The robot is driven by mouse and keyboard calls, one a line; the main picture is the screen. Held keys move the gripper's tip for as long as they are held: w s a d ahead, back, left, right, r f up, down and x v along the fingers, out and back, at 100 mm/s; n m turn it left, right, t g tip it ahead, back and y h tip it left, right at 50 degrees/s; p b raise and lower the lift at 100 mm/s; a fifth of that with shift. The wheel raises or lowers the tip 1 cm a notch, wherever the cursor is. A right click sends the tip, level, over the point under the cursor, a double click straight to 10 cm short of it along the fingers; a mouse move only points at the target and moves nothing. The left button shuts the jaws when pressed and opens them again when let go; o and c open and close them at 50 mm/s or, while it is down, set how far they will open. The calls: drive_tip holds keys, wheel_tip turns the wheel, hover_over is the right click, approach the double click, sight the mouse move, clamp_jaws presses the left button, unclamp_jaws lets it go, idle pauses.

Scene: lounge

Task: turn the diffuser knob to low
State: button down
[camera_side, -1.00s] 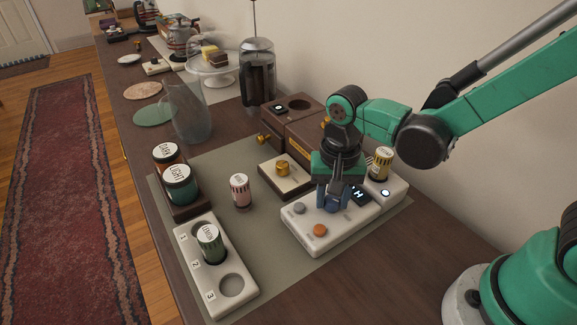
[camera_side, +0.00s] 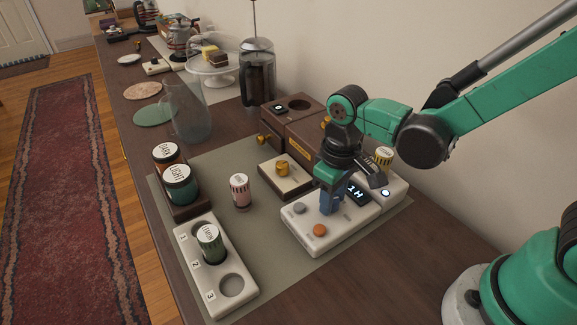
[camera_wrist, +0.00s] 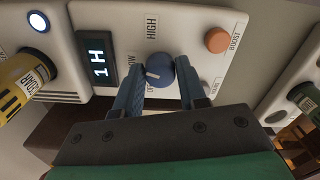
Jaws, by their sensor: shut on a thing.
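The diffuser (camera_side: 318,238) is a white unit on the mat, with a dark display reading 1H. Its blue knob (camera_wrist: 160,70) sits between my gripper's fingertips in the wrist view, with HIGH, LOW and OFF labels around it. The knob's white pointer mark faces left in that view, roughly towards the partly covered LOW label. My gripper (camera_side: 331,205) points down and is shut on the knob, one blue finger on each side. In the side view the fingers hide the knob.
An orange button (camera_side: 320,230) and a grey button (camera_side: 299,208) are beside the knob. A pink bottle (camera_side: 240,190), brass-knobbed box (camera_side: 286,179) and numbered white rack (camera_side: 190,256) stand to the left.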

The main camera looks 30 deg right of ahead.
drive_tip(key=shift+n, duration=1.6)
drive_tip(key=shift+c, duration=2.4)
unclamp_jaws()
drive_tip(key=shift+r, duration=2.85)
drive_tip(key=s+d+r+m+t, duration=0.1)
drive_tip(key=d+r+m+t, duration=0.3)
drive_tip(key=d+m+t, duration=0.2)
drive_tip(key=shift+s+d+r+t, duration=0.3)
drive_tip(key=shift+s+d+t, duration=0.1)
drive_tip(key=shift+t, duration=0.2)
